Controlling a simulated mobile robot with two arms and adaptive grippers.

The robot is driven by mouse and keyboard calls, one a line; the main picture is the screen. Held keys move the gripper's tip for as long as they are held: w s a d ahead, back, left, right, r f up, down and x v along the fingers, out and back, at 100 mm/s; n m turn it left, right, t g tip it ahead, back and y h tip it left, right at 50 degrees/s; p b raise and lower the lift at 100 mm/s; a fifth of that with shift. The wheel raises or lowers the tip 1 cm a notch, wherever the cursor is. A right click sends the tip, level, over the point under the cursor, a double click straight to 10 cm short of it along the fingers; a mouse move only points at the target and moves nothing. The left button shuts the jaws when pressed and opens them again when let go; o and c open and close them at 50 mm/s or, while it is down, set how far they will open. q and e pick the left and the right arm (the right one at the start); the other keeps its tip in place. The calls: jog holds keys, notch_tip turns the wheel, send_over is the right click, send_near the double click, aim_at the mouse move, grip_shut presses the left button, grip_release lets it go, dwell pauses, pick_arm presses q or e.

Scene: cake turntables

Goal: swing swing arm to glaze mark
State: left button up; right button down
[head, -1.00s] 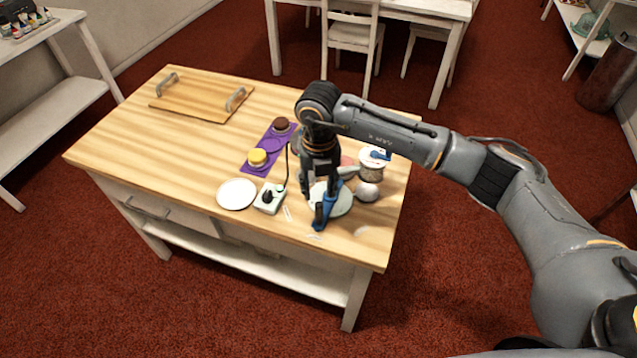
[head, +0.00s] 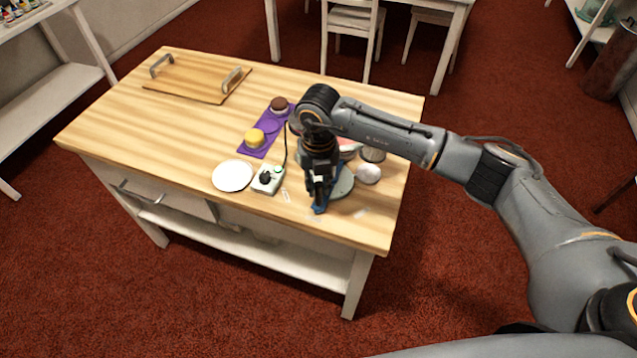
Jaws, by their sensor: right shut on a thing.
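My right gripper (head: 321,192) points down over the near right part of the wooden table. It is shut on a blue part (head: 320,208), which I take to be the swing arm's handle; the gripper hides most of it. The pale grey-green turntable disc (head: 343,186) lies beneath and to the right of the gripper, partly covered. Small pale marks lie on the table, one left of the gripper (head: 286,195) and one to its right (head: 361,213). I cannot tell which is the glaze mark. My left gripper is out of view.
A white control box (head: 267,180) with a black knob and cable and a white plate (head: 232,176) stand left of the gripper. A purple mat (head: 270,125) holds a yellow cake (head: 254,138) and a brown one (head: 279,105). A round pale object (head: 368,174) sits close right. A handled board (head: 197,82) lies far left.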

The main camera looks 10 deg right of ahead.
jog(key=shift+d, duration=0.1)
jog(key=shift+s+d+p, duration=0.15)
jog(key=shift+s+d, duration=0.15)
jog(key=shift+d, duration=0.35)
jog(key=shift+s+d+p, duration=0.15)
jog(key=shift+s+d, duration=0.15)
jog(key=shift+d, duration=0.3)
jog(key=shift+s+d, duration=0.2)
jog(key=shift+d, duration=1.3)
jog(key=shift+w+d+r+b, duration=0.1)
jog(key=shift+w+d+b, duration=0.1)
jog(key=shift+d, duration=0.45)
jog(key=shift+w+d+b, duration=0.1)
jog(key=shift+w+d, duration=0.05)
jog(key=shift+d, duration=0.5)
